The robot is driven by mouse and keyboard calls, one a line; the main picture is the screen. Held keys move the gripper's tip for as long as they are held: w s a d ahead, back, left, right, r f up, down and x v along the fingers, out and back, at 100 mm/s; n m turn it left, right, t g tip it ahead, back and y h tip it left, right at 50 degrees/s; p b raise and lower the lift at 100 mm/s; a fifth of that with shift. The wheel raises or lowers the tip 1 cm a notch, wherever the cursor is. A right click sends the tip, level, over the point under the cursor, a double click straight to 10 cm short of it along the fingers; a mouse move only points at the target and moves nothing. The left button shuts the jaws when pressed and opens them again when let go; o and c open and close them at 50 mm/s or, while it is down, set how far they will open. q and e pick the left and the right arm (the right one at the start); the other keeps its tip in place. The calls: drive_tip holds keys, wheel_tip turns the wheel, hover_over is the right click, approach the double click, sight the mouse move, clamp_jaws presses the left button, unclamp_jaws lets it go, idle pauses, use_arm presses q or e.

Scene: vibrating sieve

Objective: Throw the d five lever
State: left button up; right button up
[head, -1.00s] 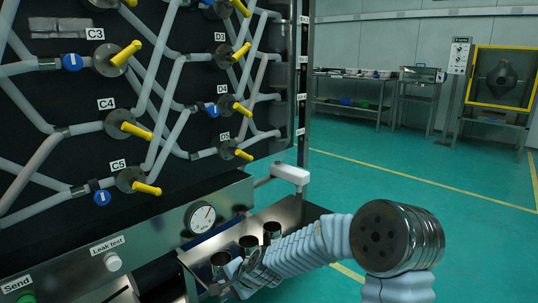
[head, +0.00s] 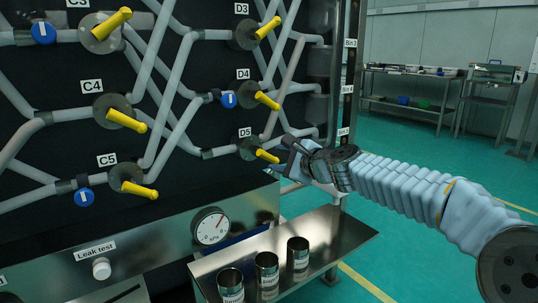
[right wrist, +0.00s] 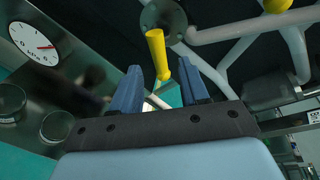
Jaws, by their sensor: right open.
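The D5 lever (head: 267,156) is a yellow handle on a dark round valve disc, right of the D5 label (head: 245,132), pointing down and to the right in the head view. My right gripper (head: 282,158) is at the lever's tip, coming from the right. In the right wrist view the yellow handle (right wrist: 156,50) shows in the gap between the two blue fingers of my open right gripper (right wrist: 160,67), nearer the left finger. I cannot tell whether a finger touches it. My left gripper is not in view.
The D4 lever (head: 267,100) is above and the C5 lever (head: 140,190) is to the left. Grey pipes cross the dark panel around the valves. A metal shelf (head: 335,232) with three cans and a pressure gauge (head: 210,227) are below. Green floor is open at the right.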

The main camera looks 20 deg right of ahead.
sight(269, 158)
drive_tip(key=p+x, duration=0.1)
drive_tip(key=x, duration=0.5)
drive_tip(key=shift+f, duration=0.1)
drive_tip(key=shift+a, duration=0.15)
clamp_jaws()
